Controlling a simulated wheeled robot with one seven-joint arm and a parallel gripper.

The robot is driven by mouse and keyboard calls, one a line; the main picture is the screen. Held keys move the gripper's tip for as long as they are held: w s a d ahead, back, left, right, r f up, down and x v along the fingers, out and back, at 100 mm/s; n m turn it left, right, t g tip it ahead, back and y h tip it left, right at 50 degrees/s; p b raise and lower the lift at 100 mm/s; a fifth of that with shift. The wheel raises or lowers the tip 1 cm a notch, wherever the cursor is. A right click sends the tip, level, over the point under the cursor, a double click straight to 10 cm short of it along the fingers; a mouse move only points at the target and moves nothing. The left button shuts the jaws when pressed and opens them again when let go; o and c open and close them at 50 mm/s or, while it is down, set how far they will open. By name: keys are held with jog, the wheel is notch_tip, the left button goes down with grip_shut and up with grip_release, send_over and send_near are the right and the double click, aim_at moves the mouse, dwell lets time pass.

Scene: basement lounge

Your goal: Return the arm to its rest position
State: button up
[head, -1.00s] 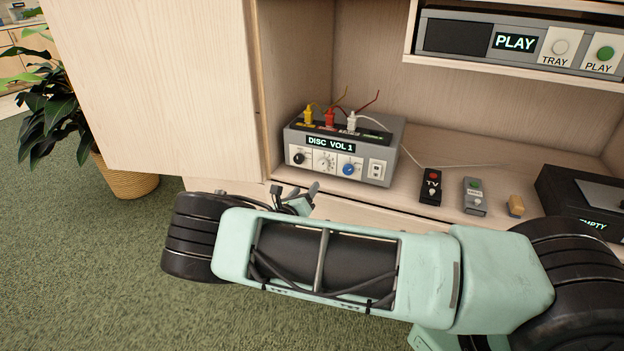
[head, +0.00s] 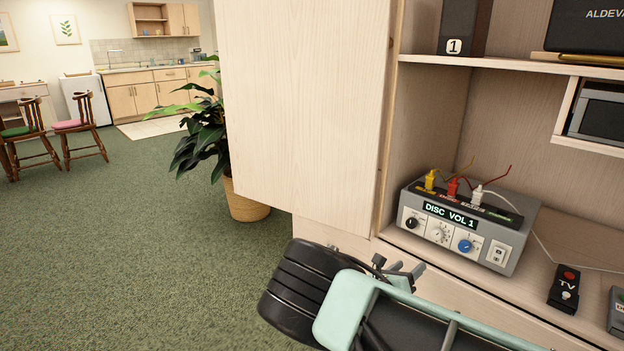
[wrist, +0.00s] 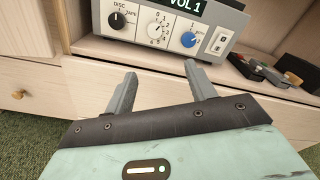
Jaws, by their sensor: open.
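My gripper (wrist: 163,92) shows in the wrist view with its two grey fingers apart and nothing between them. It is in front of the cabinet's lower drawer front, just below the shelf that holds the grey disc box (wrist: 165,22). In the head view my gripper (head: 404,272) is partly hidden behind my own arm, which stretches across the lower right. The disc box (head: 468,226) reads "DISC VOL 1" and has yellow, red and white plugs on top. My gripper is apart from the box.
An open cabinet door (head: 305,100) stands left of the shelf. A potted plant (head: 245,200) is on the green carpet beside it. Chairs (head: 80,130) and a kitchenette are far left; the carpet between is clear.

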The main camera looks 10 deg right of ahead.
jog(key=s+a+r+m+g+y, duration=0.2)
jog(key=s+a+m+g+y, duration=0.1)
jog(key=s+m+g, duration=0.4)
jog(key=s+a+r+m+g+y, duration=0.25)
jog(key=s+m, duration=0.35)
jog(key=s, duration=0.3)
jog(key=s+a+r+m+y, duration=0.55)
jog(key=s+r, duration=0.35)
jog(key=s, duration=0.2)
jog(key=s+a+r+m+y, duration=0.45)
jog(key=s+a+r, duration=0.3)
jog(key=s, duration=0.35)
notch_tip(320, 180, up, 19)
jog(key=p, duration=1.8)
jog(key=shift+s+d+g+h, duration=0.15)
jog(key=shift+d+g+h, duration=0.1)
jog(key=shift+g+h, duration=0.15)
